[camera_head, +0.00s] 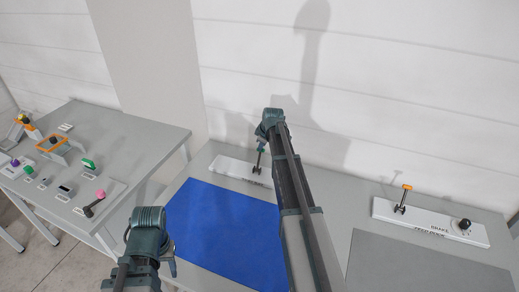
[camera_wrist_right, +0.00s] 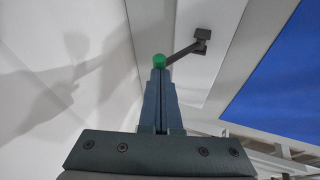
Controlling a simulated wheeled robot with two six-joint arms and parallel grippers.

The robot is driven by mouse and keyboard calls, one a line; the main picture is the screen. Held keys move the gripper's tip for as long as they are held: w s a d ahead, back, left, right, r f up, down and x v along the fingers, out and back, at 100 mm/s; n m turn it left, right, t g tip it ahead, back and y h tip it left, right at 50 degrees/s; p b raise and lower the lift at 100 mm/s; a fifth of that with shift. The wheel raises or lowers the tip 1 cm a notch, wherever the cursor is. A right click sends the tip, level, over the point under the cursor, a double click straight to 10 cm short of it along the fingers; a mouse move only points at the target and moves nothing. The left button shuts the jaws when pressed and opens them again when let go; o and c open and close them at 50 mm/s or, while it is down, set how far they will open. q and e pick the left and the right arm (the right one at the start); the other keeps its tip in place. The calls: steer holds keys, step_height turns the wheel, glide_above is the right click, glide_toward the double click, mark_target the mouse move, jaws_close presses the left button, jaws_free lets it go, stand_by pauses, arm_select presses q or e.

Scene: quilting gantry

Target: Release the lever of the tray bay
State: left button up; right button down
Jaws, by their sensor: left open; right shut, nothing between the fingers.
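A lever with a green knob (camera_wrist_right: 160,61) and a dark arm (camera_wrist_right: 183,52) shows in the right wrist view. The lever stands on a white base plate (camera_head: 228,166) behind the blue mat; its printed label is too small to read. My right gripper (camera_head: 262,146) is shut and empty, and its fingertips (camera_wrist_right: 160,74) are right at the green knob; I cannot tell if they touch it. In the head view the gripper hides the knob. My left gripper (camera_head: 170,266) is at the lower left, short of the blue mat, open and seemingly empty.
A blue mat (camera_head: 225,228) lies on the grey table. At right, another white plate (camera_head: 381,208) carries an orange-topped lever (camera_head: 404,197) and a black knob (camera_head: 464,224). A left table (camera_head: 130,140) holds several small coloured-knob fixtures. A white wall stands close behind.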

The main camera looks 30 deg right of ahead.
steer(key=shift+s+a, duration=0.1)
stand_by(0.3)
steer(key=shift+s+a, duration=0.45)
steer(key=shift+a, duration=0.05)
steer(key=shift+r, duration=0.15)
steer(key=a+p+v, duration=0.1)
steer(key=p+v, duration=1.1)
steer(key=v, duration=0.1)
steer(key=shift+w+r, duration=0.25)
steer(key=shift+f, duration=0.1)
